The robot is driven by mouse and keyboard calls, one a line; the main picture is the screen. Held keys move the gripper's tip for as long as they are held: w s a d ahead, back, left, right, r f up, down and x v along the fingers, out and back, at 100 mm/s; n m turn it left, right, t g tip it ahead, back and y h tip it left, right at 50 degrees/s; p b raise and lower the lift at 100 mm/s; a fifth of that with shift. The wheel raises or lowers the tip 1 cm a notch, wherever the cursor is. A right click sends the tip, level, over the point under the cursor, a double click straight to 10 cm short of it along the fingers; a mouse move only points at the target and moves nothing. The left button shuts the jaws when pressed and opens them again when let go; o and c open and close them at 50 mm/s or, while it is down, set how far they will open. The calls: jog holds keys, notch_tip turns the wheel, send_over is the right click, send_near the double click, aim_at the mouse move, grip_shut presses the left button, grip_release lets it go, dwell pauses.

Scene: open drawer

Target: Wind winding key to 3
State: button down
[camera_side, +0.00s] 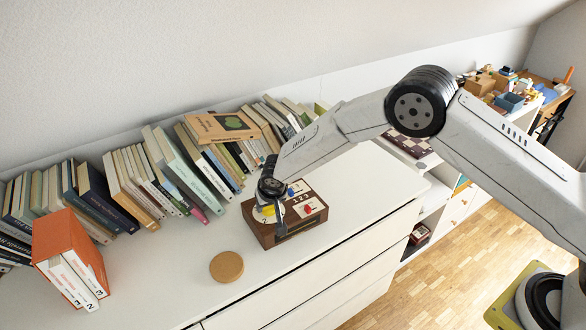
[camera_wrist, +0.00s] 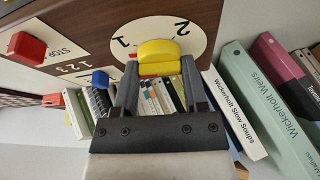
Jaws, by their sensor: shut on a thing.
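The yellow winding key (camera_wrist: 160,51) stands on a round white dial (camera_wrist: 205,22) marked 1 and 2 in the wrist view; a 3 is not visible on the dial. My gripper (camera_wrist: 160,66) is shut on the key, one finger at each side. I cannot tell which number the key points at. The dial is on a dark brown wooden box (camera_side: 288,233), which sits on the white cabinet top in the side view.
The box also carries a blue knob (camera_side: 291,191) and a red knob (camera_side: 307,210); STOP shows near the red one in the wrist view. A round cork-coloured disc (camera_side: 227,267) lies in front. Books (camera_side: 180,160) line the wall behind. An orange-sided book set (camera_side: 70,250) stands left.

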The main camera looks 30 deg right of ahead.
jog(key=m+h, duration=0.1)
jog(key=m, duration=0.4)
jog(key=shift+g+h, duration=0.4)
jog(key=m+g+h, duration=0.1)
jog(key=m, duration=0.3)
jog(key=shift+a+m, duration=0.15)
jog(key=shift+m, duration=0.25)
jog(key=m+g, duration=0.1)
jog(key=m, duration=0.1)
jog(key=m+g, duration=0.1)
jog(key=m, duration=0.1)
jog(key=shift+w+f+h, duration=0.1)
jog(key=shift+h, duration=0.3)
jog(key=shift+w+m+g, duration=0.1)
jog(key=shift+m+g, duration=0.8)
jog(key=shift+m, duration=2.1)
jog(key=shift+c, duration=0.6)
grip_release()
jog(key=shift+r, duration=0.25)
